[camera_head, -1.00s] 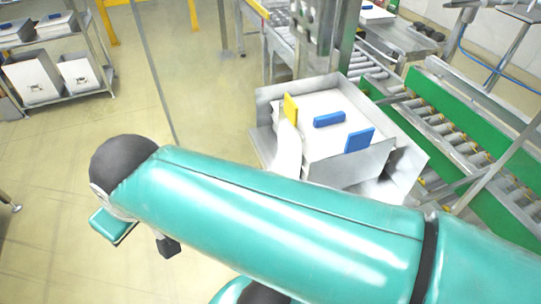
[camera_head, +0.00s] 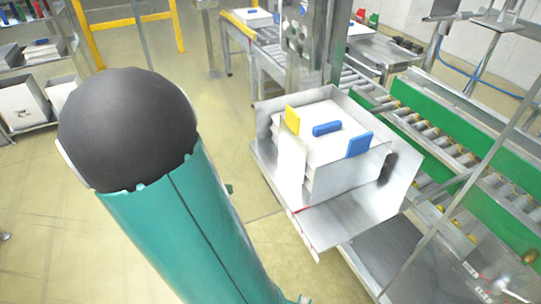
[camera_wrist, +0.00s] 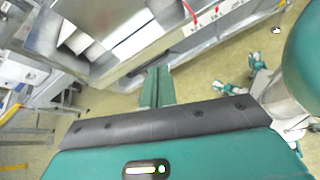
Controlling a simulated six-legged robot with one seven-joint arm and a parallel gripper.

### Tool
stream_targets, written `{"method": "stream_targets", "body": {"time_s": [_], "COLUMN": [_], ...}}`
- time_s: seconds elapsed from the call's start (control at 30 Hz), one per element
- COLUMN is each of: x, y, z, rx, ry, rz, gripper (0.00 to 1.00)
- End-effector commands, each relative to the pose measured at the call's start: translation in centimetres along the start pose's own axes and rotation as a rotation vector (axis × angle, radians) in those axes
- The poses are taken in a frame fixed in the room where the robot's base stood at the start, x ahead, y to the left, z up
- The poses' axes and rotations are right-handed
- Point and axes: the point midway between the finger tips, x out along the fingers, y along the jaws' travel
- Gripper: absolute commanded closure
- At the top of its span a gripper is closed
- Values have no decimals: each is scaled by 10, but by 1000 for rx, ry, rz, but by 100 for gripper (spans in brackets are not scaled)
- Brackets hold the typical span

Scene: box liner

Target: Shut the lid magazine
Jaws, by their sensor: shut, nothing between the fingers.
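The lid magazine (camera_head: 402,183) is a grey metal box right of centre in the head view. A stack of white lids (camera_head: 318,145) sits inside, with one yellow block (camera_head: 292,120) and two blue blocks (camera_head: 327,128) at its top. A metal panel (camera_head: 335,228) with a red mark sticks out low at its front. The magazine also shows along the top of the wrist view (camera_wrist: 150,58), with red marks on an edge. My gripper (camera_wrist: 158,72) is shut and empty, its fingers together just below that edge; contact cannot be told. In the head view my arm hides it.
A roller conveyor with green side rails (camera_head: 440,120) runs close along the magazine's right. A metal post (camera_head: 305,50) stands behind it. A shelf with white boxes (camera_head: 22,103) is at far left. The floor left of the magazine is clear.

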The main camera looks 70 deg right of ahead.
Motion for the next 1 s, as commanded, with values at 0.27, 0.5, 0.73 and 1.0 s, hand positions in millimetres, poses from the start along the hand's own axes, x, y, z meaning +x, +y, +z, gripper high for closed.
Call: {"method": "stream_targets", "body": {"time_s": [0.27, 0.5, 0.73, 1.0], "x": [51, 62, 91, 138], "y": [41, 51, 56, 66], "z": [-4, -3, 12, 35], "rx": [-251, -307, -305, -304], "ry": [-398, -482, -481, -479], "rz": [95, 119, 116, 115], "gripper": [100, 100, 100, 100]}}
